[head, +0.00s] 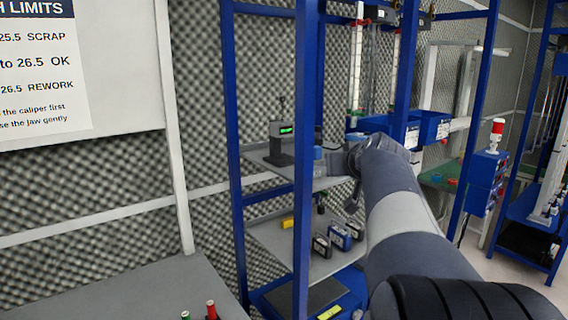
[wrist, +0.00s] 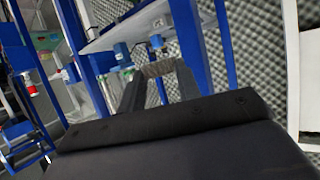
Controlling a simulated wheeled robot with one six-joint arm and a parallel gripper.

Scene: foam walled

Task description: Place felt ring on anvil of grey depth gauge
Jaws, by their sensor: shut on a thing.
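The grey depth gauge (head: 282,143) with a lit green display stands on the upper shelf of the blue-framed rack in the head view. My gripper (wrist: 158,72) shows in the wrist view, its two dark fingers shut on a small grey-brown piece, the felt ring (wrist: 158,68), seen edge-on at the fingertips. In the head view my arm reaches to the right part of that shelf, to the right of the gauge and apart from it. The fingers and the ring are hidden there behind my wrist. The gauge's anvil is too small to make out.
A blue rack post (head: 304,190) stands between the gauge and my arm. A blue-capped bottle (head: 319,160) is close by my wrist. Several dark boxes (head: 340,236) and a yellow item (head: 287,222) sit on the lower shelf (head: 275,240).

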